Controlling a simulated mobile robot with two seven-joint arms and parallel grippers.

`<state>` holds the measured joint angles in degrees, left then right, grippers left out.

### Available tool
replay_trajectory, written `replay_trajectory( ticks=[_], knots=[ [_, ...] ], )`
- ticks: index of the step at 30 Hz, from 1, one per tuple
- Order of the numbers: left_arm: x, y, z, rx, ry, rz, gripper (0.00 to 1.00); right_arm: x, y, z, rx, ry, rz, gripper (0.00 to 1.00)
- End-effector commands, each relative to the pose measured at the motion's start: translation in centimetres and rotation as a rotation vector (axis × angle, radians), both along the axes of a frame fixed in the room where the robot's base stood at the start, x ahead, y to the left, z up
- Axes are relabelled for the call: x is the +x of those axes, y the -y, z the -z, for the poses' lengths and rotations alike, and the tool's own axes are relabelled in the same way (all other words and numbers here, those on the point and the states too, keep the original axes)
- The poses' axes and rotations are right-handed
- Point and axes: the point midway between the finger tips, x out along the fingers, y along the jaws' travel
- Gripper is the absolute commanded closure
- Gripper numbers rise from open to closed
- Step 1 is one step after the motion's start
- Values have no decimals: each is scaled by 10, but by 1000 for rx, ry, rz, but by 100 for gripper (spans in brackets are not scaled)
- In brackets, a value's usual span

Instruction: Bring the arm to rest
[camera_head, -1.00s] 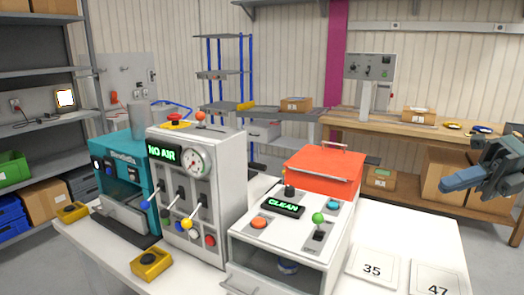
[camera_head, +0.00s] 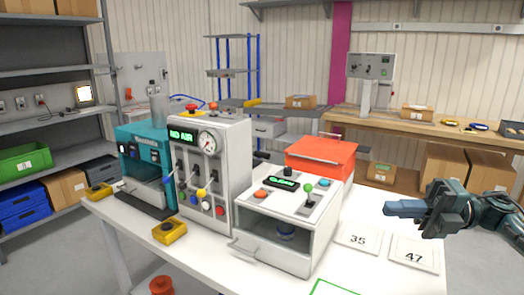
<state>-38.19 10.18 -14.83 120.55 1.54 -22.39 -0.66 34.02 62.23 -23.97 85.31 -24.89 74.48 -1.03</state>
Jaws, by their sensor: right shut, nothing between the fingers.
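My right gripper (camera_head: 405,208) comes in from the right side of the view. Its fingers point left and are shut with nothing between them. It is in the air above the right part of the white table (camera_head: 375,270), near the cards marked 35 (camera_head: 358,239) and 47 (camera_head: 414,256), and touches nothing that I can see. My left gripper is not in view.
A white box with a "CLEAN" display (camera_head: 270,226), a grey machine reading "NO AIR" (camera_head: 228,165), a teal machine (camera_head: 135,145) and a red toolbox (camera_head: 322,160) stand on the table. A wooden bench (camera_head: 400,132) runs behind.

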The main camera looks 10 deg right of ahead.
Motion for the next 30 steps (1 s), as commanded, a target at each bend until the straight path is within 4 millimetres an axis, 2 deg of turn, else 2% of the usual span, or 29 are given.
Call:
replay_trajectory(
  ticks=[1,5,6,11,14,16,18,21,25,27,30],
  knots=[
    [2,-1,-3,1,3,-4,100,4,-18,15,70,-51,20,100],
    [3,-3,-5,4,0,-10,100,13,-59,57,270,-217,133,100],
    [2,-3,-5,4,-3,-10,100,15,-72,72,339,-285,182,100],
    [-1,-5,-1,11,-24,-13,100,7,-108,144,598,-631,438,100],
    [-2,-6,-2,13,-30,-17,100,-13,-121,196,722,-884,626,100],
    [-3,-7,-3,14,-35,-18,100,-35,-128,234,790,-1072,762,100],
    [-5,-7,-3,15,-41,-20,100,-64,-133,269,836,-1256,897,100],
    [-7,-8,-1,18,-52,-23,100,-107,-141,309,874,-1489,1062,100],
    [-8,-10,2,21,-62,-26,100,-151,-148,338,882,-1690,1200,100],
    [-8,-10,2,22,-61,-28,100,-165,-150,346,880,-1751,1241,100],
    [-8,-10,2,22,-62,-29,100,-173,-151,350,878,-1783,1264,100]
  ],
)
